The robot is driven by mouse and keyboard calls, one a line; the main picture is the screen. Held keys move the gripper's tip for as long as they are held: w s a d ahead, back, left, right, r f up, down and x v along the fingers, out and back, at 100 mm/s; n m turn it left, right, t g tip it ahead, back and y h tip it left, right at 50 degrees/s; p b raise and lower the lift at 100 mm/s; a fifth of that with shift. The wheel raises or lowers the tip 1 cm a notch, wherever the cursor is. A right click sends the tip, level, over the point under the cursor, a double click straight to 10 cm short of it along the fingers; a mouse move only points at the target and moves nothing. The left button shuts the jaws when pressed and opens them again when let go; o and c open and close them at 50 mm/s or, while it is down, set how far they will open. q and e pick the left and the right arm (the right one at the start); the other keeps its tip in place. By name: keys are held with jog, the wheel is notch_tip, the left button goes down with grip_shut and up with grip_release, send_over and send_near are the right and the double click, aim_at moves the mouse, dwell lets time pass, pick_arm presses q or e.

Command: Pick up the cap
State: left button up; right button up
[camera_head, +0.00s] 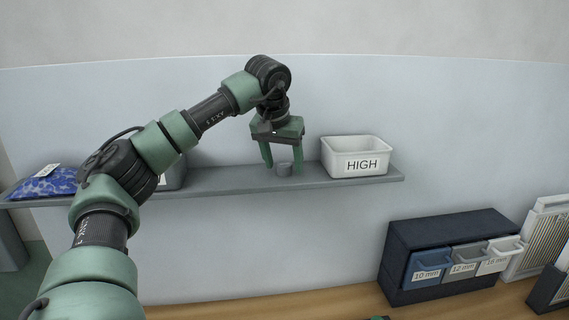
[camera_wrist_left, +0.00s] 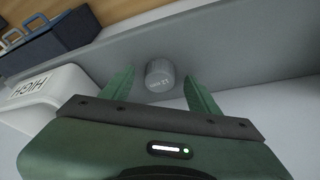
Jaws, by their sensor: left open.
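The cap (camera_head: 284,169) is a small grey cylinder standing on the grey wall shelf (camera_head: 232,180). It also shows in the left wrist view (camera_wrist_left: 160,74), with small lettering on its face. My left gripper (camera_head: 283,166) is open and points down at the shelf. Its two green fingers (camera_wrist_left: 160,84) are on either side of the cap, with a gap to each in the wrist view. Whether the fingertips reach down around the cap or stop just short of it I cannot tell. My right gripper is not in view.
A white bin labelled HIGH (camera_head: 356,158) stands on the shelf just right of the cap. A grey bin (camera_head: 172,176), partly behind my arm, and a blue bag (camera_head: 48,184) are to the left. A dark drawer unit (camera_head: 450,254) stands on the wooden bench below.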

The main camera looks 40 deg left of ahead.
pick_arm(q)
jog(key=shift+f, duration=0.2)
grip_shut()
jog(key=shift+r, duration=0.1)
